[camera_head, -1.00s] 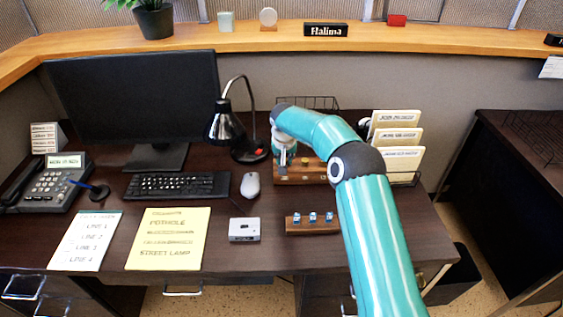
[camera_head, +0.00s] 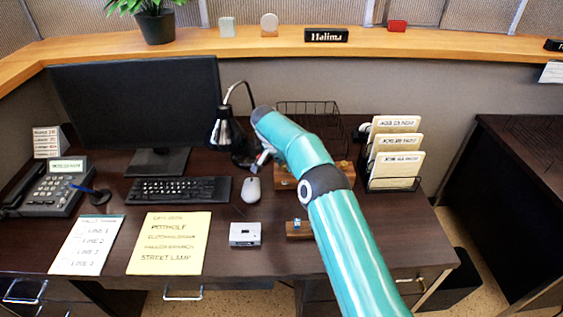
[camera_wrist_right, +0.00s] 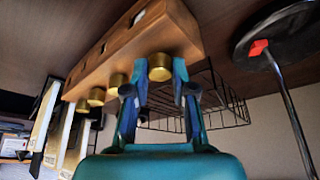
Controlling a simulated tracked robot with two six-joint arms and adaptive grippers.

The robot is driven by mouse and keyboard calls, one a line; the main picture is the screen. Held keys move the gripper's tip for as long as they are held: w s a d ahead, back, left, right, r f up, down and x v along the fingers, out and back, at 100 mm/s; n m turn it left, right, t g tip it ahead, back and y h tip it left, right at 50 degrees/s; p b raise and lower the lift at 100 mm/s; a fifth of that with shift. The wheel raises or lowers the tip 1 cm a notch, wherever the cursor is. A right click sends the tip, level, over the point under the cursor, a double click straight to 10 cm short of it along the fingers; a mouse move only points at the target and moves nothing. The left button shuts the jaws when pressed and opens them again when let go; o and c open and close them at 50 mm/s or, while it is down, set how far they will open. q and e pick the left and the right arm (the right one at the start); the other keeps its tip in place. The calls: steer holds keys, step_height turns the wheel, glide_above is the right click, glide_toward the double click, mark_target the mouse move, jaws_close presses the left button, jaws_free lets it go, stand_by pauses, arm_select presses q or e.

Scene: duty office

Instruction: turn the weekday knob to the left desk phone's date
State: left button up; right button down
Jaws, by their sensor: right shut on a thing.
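The wooden knob block (camera_head: 284,182) stands on the desk, right of the mouse, and is partly hidden by my right arm. In the right wrist view the block (camera_wrist_right: 130,42) carries a row of brass knobs. My right gripper (camera_head: 262,160) is beside the block in the head view. In the wrist view my right gripper (camera_wrist_right: 160,82) is shut on the end brass knob (camera_wrist_right: 160,67), one finger on each side. Its pointer and labels cannot be read. The desk phone (camera_head: 50,190) is at the far left; its lit display (camera_head: 67,166) is too small to read. My left gripper is not in view.
A black lamp (camera_head: 226,130) stands close behind my gripper. A wire basket (camera_head: 308,118) is behind the block, and a card rack (camera_head: 395,184) stands right of it. The mouse (camera_head: 251,189), a grey box (camera_head: 245,234) and a small wooden stand (camera_head: 298,232) are in front.

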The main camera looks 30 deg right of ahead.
stand_by(0.4)
steer(key=c, duration=1)
jaws_free()
steer(key=shift+o, duration=0.2)
steer(key=shift+r, duration=0.1)
steer(key=v, duration=1.1)
steer(key=shift+a+r, duration=0.25)
steer(key=shift+r, duration=0.05)
